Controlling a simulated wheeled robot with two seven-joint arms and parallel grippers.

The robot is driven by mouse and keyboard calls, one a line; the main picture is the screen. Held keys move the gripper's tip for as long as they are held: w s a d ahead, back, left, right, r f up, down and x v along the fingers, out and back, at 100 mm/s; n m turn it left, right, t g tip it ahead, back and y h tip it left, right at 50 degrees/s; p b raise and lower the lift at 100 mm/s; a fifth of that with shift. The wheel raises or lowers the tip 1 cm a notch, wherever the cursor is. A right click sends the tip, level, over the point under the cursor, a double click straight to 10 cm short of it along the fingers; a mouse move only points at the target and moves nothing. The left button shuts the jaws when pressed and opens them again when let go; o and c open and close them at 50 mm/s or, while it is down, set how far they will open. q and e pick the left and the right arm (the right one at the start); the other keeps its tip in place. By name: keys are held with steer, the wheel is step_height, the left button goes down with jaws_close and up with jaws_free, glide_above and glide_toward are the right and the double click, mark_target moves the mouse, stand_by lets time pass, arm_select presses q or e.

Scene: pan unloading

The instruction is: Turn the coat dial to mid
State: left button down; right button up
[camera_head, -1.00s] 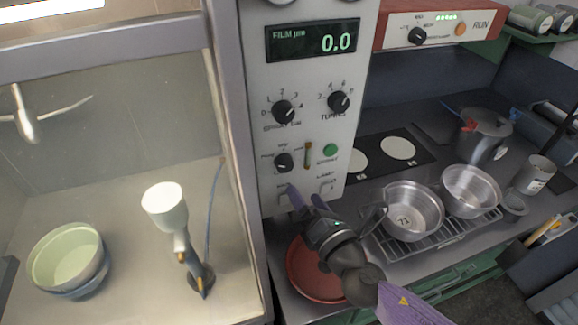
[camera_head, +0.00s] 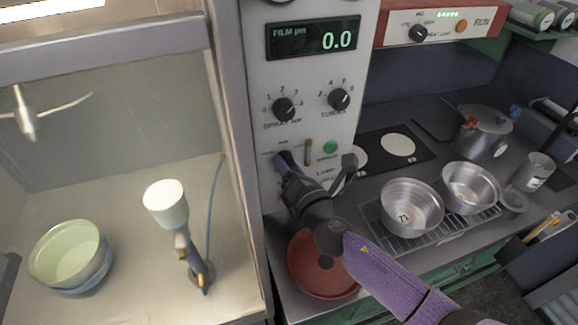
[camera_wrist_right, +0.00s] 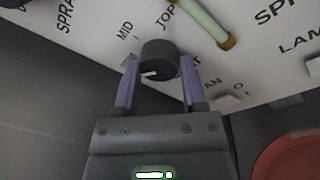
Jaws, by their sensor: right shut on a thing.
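The coat dial (camera_wrist_right: 160,60) is a small dark round knob on the white panel (camera_head: 262,60). In the right wrist view it sits between the purple fingers of my right gripper (camera_wrist_right: 158,82), which is shut on it. A pale pointer mark shows on the knob's lower left. The labels MID (camera_wrist_right: 125,31) and TOP (camera_wrist_right: 166,18) stand above the knob; another label at its left is partly hidden by a finger. In the head view my right gripper (camera_head: 283,160) covers most of the dial. My left gripper is not in view.
A red bowl (camera_head: 318,280) lies below my right arm. Metal pans (camera_head: 408,204) stand on a rack at right.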

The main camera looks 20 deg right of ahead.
jaws_close()
steer(key=shift+a+m+t+h+b, duration=0.2)
steer(key=shift+m+b, duration=1)
steer(key=shift+m, duration=1.85)
steer(key=shift+d+m+t+h+b, duration=0.15)
steer(key=shift+m+t+b, duration=0.25)
steer(key=shift+m+b, duration=1.7)
steer(key=shift+m+h+p, duration=0.25)
steer(key=shift+m+p, duration=0.65)
steer(key=shift+m, duration=0.25)
